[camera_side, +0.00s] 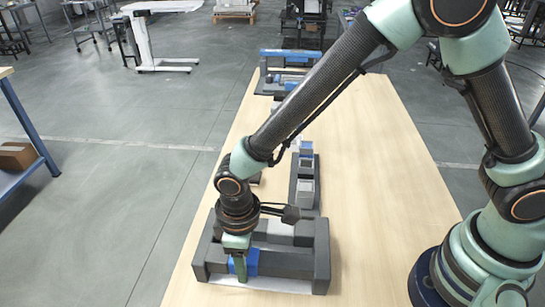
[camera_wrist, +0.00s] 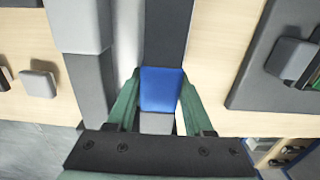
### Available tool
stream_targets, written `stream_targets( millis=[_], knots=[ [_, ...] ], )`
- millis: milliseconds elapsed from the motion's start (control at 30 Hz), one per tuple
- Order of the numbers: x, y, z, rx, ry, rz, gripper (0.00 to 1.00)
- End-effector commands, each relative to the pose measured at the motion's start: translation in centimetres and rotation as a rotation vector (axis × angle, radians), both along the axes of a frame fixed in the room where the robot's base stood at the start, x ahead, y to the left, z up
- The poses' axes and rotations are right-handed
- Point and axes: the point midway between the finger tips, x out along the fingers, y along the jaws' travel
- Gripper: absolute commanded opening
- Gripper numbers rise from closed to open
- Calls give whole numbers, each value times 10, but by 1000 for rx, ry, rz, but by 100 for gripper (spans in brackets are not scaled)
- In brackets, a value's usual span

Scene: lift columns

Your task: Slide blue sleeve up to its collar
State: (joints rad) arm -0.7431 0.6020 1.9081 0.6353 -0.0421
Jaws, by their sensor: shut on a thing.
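The blue sleeve (camera_wrist: 162,88) sits on a column (camera_wrist: 167,30) that is dark grey above it in the wrist view, with a lighter grey part just below. My gripper (camera_wrist: 160,98) is shut on the sleeve, one green finger along each side. In the side view my gripper (camera_side: 240,266) reaches down to the front of a dark grey frame, and the blue sleeve (camera_side: 252,261) shows partly behind a green finger. I cannot tell which grey part is the collar.
The dark frame (camera_side: 321,262) surrounds the work on the wooden table (camera_side: 365,170). A second grey column (camera_wrist: 85,25) stands left of the sleeve in the wrist view. Grey blocks (camera_side: 304,190) and a blue-topped fixture (camera_side: 290,53) lie farther back. The table's right side is clear.

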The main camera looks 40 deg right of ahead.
Motion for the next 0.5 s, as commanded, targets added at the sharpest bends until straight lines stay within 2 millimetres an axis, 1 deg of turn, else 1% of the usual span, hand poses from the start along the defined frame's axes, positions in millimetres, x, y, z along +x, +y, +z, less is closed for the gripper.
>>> stream_targets(
  millis=[100,133,167,200,500],
  knots=[
    [3,2,1,8,-8,0,16],
    [3,2,1,8,-9,0,60],
    [3,2,1,8,-9,0,71],
    [2,2,1,8,-8,0,75],
    [1,1,1,4,-4,0,75]
  ],
)
